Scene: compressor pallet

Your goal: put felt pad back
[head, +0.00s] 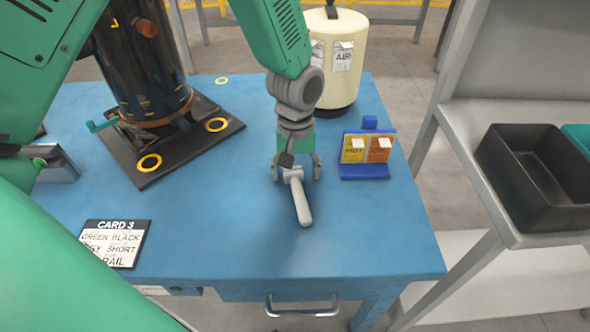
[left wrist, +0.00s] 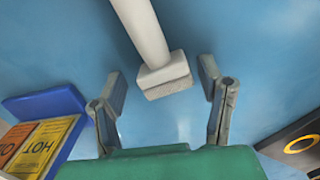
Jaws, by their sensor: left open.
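A pale grey handled piece (head: 302,203) with a block-like head lies on or just above the blue table below my left gripper. In the left wrist view it shows as a long pale handle (left wrist: 142,32) ending in a block with a darker grey face (left wrist: 166,88), which looks like the felt pad. My left gripper (head: 297,174) points down over the head end. It is open, and in the left wrist view the fingers (left wrist: 162,90) stand on either side of the block, with gaps visible. My right gripper is out of view.
A blue stand (head: 365,172) with yellow and orange cards is right of the gripper. A cream tank (head: 335,60) stands behind. A dark cylinder on a black plate (head: 190,150) is left. A card (head: 114,243) lies front left. A black bin (head: 540,175) sits on a grey bench right.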

